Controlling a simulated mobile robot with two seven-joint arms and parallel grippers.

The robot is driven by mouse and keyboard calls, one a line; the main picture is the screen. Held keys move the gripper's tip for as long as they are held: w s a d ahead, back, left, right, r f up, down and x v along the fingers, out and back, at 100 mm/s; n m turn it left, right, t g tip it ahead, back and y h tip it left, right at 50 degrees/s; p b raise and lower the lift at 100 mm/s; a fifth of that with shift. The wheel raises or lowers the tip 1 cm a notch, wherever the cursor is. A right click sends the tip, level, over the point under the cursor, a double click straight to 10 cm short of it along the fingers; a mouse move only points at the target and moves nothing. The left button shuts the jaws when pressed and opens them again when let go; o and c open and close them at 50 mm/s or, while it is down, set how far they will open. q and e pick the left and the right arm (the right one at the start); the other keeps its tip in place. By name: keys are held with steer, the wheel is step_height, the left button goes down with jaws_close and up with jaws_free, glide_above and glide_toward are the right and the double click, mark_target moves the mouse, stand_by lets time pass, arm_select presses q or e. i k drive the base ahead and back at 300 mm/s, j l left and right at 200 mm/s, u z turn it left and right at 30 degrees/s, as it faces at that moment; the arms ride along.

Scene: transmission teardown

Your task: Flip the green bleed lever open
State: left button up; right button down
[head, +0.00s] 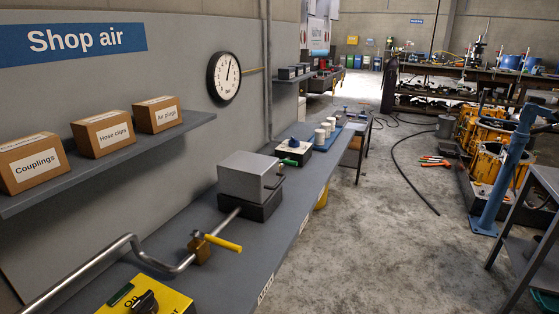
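A small green piece (290,162), possibly the green bleed lever, shows low on the front of a dark box with a pale top (296,150) on the bench, past the grey metal box. It is too small to tell its exact position. A yellow lever (223,243) sits on a brass valve (199,248) on the bent steel pipe (150,262) nearer me. Neither of my grippers is in view.
A grey box (250,177) with a side handle stands on the grey bench (253,262). A yellow panel (147,299) with a black knob is at the bottom left. White cups (320,138) stand farther along.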

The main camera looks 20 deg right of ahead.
mark_target(284, 162)
steer(key=i+l, duration=0.25)
steer(key=i+l+u, duration=0.15)
steer(key=i+l, duration=0.15)
steer(key=l, duration=0.2)
steer(key=i+l, duration=0.25)
steer(key=l, duration=0.15)
steer(key=i+l+u, duration=0.15)
steer(key=l, duration=0.25)
steer(key=i, duration=0.1)
